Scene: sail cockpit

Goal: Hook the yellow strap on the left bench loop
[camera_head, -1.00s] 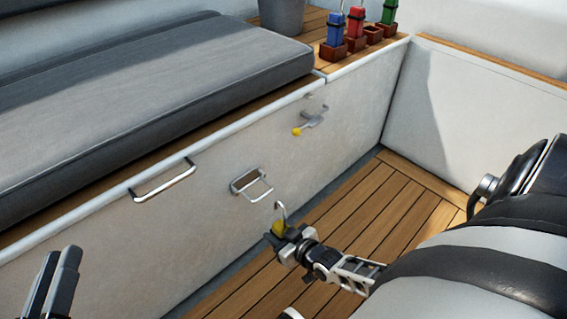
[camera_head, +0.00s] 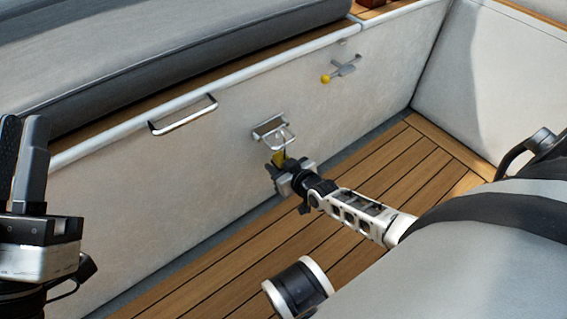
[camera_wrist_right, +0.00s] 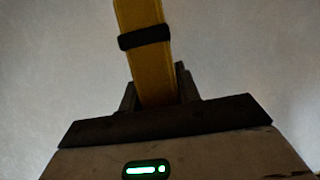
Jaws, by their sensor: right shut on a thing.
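The yellow strap (camera_head: 279,158) is held by my right gripper (camera_head: 284,170) in front of the bench face. In the right wrist view the strap (camera_wrist_right: 148,60) rises from between the fingers, with a black band around it. A metal loop on a small bracket (camera_head: 270,127) is on the bench face, just above the strap. The strap's hook overlaps this loop in the head view; I cannot tell whether it passes through it. The loop is out of the right wrist view. My left gripper (camera_head: 24,150) stands upright at the left edge, apart from the strap, its opening unclear.
A metal handle (camera_head: 183,114) is left of the loop on the bench face. A latch with a yellow knob (camera_head: 341,69) is to its upper right. A grey cushion (camera_head: 170,50) lies on the bench. The wooden floor (camera_head: 390,165) is clear near the bench.

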